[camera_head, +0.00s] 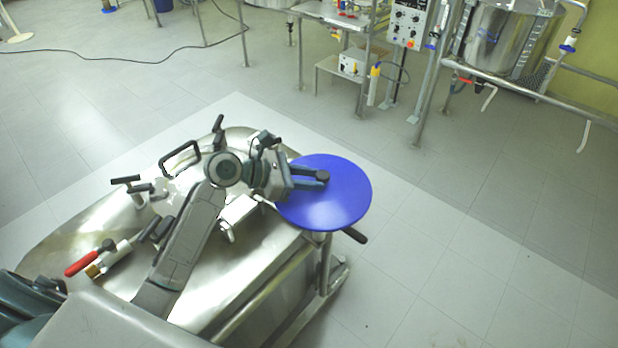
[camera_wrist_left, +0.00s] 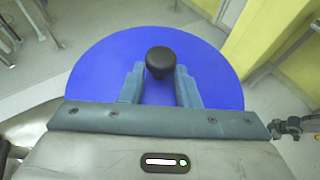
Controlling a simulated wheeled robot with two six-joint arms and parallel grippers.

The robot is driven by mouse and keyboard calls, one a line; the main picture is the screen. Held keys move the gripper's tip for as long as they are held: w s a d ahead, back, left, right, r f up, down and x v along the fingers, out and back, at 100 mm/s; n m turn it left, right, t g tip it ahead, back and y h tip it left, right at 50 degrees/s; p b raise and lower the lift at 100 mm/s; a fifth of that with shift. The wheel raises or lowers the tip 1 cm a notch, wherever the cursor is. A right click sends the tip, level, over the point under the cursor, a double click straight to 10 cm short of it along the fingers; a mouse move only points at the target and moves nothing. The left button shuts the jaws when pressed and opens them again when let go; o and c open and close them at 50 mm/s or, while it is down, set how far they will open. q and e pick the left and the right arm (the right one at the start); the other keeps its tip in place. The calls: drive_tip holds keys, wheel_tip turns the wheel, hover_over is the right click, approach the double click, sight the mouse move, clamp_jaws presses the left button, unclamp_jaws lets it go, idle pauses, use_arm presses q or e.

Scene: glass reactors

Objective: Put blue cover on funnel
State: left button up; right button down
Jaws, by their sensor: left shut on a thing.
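The blue cover (camera_head: 335,205) is a flat round disc with a black knob (camera_wrist_left: 160,62) on top. In the head view it is at the right end of the steel vessel (camera_head: 250,262), overlapping its edge. My left gripper (camera_head: 318,178) is shut on the knob, and its fingers lie over the disc. In the left wrist view the cover (camera_wrist_left: 105,75) spreads out beyond both fingers of the gripper (camera_wrist_left: 160,80). I cannot make out a funnel; the cover and my arm hide part of the vessel top. My right gripper is not in view.
A red-handled valve (camera_head: 82,263) and a black clamp handle (camera_head: 180,158) stand up from the vessel top near my left arm. A black handle (camera_head: 355,235) sticks out below the cover. The floor (camera_head: 470,240) to the right is clear. Steel reactor frames (camera_head: 440,80) stand behind.

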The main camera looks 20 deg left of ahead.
use_arm(q)
drive_tip(key=o, duration=1.1)
drive_tip(key=shift+r, duration=0.2)
drive_tip(key=p+v, duration=0.5)
drive_tip(key=v, duration=0.1)
drive_tip(key=shift+r+p, duration=0.2)
drive_tip(key=shift+p, duration=0.15)
drive_tip(key=shift+f+v, duration=0.1)
drive_tip(key=shift+v, duration=1.35)
drive_tip(key=shift+f+v, duration=0.15)
drive_tip(key=shift+v, duration=1.3)
drive_tip(key=shift+a, duration=0.1)
drive_tip(key=shift+s, duration=0.1)
